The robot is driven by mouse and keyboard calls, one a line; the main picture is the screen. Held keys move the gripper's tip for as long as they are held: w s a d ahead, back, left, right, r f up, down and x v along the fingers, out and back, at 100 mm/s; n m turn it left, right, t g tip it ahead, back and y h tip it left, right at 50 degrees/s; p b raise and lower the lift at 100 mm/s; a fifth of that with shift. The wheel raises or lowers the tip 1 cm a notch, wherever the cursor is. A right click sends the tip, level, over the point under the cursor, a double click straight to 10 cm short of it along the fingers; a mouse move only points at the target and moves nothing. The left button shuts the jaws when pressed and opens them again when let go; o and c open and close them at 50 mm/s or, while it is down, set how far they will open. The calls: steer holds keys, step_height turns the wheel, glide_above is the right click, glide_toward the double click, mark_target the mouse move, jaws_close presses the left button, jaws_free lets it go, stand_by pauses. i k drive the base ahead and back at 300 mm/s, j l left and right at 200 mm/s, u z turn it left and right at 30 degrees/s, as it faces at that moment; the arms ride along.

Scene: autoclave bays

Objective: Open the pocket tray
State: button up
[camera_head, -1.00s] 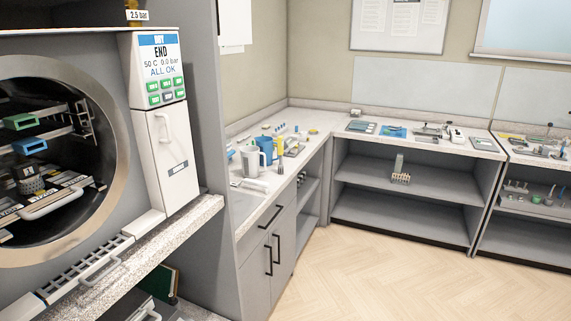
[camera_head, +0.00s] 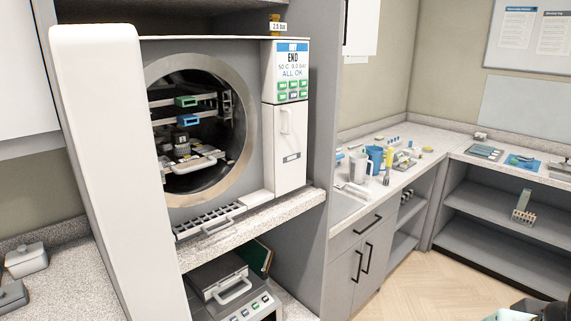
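A low slotted tray with a row of pockets and a pale bar handle, which looks like the pocket tray (camera_head: 208,219), lies along the ledge below the autoclave's round opening. I cannot tell for sure how far it is pulled out. The autoclave (camera_head: 220,193) has an open chamber with racks and a green and a blue item inside. Its panel (camera_head: 292,72) reads END and ALL OK. My gripper's fingers do not show in this view.
A tall white panel (camera_head: 100,150) stands left of the chamber. A speckled ledge (camera_head: 265,224) runs under the autoclave, with a grey device (camera_head: 228,287) below. The counter (camera_head: 345,205) at right holds jugs and small items. Dark and teal shapes cut into the bottom right corner.

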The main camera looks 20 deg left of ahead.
mark_target(202, 152)
steer(key=u, duration=1.3)
